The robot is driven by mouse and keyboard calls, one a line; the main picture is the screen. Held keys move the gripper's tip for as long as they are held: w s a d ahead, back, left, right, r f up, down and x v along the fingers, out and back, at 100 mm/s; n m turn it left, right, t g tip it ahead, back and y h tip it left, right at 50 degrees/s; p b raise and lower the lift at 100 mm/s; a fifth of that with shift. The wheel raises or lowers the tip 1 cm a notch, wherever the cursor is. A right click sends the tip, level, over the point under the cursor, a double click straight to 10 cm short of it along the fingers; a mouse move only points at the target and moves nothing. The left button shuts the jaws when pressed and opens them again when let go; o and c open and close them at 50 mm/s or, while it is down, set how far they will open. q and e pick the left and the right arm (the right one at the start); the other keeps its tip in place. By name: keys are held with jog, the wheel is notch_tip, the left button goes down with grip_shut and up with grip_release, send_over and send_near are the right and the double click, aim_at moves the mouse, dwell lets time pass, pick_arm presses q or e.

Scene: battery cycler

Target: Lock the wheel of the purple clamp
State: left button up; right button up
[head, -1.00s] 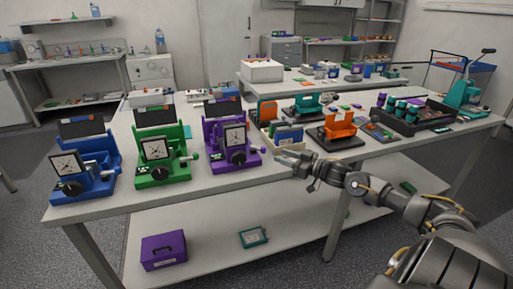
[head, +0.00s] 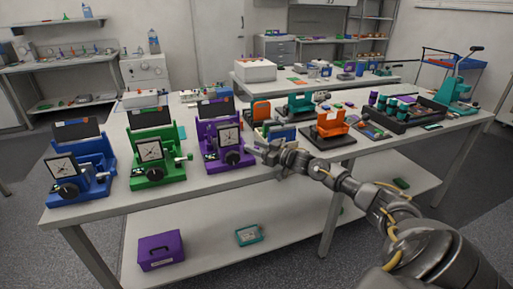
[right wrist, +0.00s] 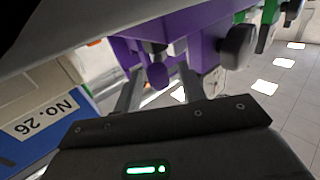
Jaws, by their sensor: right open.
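The purple clamp (head: 207,135) stands on the table as the rightmost of three similar clamps, with a dial on its front. A black wheel (head: 233,157) sits at its lower front and also shows in the right wrist view (right wrist: 238,46). A rounded purple knob (right wrist: 158,75) sticks out of the clamp's side on a short shaft. My right gripper (head: 254,149) is open at the clamp's right side. In the right wrist view its fingers lie either side of the purple knob; contact cannot be told. The knob is hard to see in the head view. My left gripper is not in view.
A green clamp (head: 155,177) and a blue clamp (head: 78,192) stand to the left. A box labelled No. 26 (right wrist: 40,118) is close beside my right gripper. An orange holder on a dark base (head: 332,125) stands further right. The table's front edge is clear.

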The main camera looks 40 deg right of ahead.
grip_shut()
jog(key=shift+a+r+m+h+p, duration=0.15)
jog(key=shift+a+m+h+p, duration=0.15)
jog(key=shift+p, duration=0.35)
jog(key=m+h+p, duration=0.1)
jog(key=h+p, duration=0.1)
jog(key=a+m+h+p, duration=0.1)
jog(key=h+p, duration=0.1)
jog(key=shift+r+m+t, duration=0.1)
jog(key=shift+m+t, duration=0.2)
jog(key=shift+t, duration=0.1)
jog(key=m+h+p, duration=0.2)
jog(key=h, duration=0.1)
jog(key=shift+a+h, duration=0.3)
jog(key=shift+a, duration=0.1)
jog(key=shift+w+a+f+m+g+h, duration=0.15)
jog(key=shift+a+m+g+h, duration=0.1)
jog(key=shift+m+h, duration=0.45)
jog(key=shift+s+a+f+m+g+h, duration=0.15)
jog(key=shift+m+g+h, duration=0.2)
jog(key=shift+h, duration=0.55)
jog(key=shift+w+p, duration=0.1)
jog(key=shift+p, duration=0.2)
grip_release()
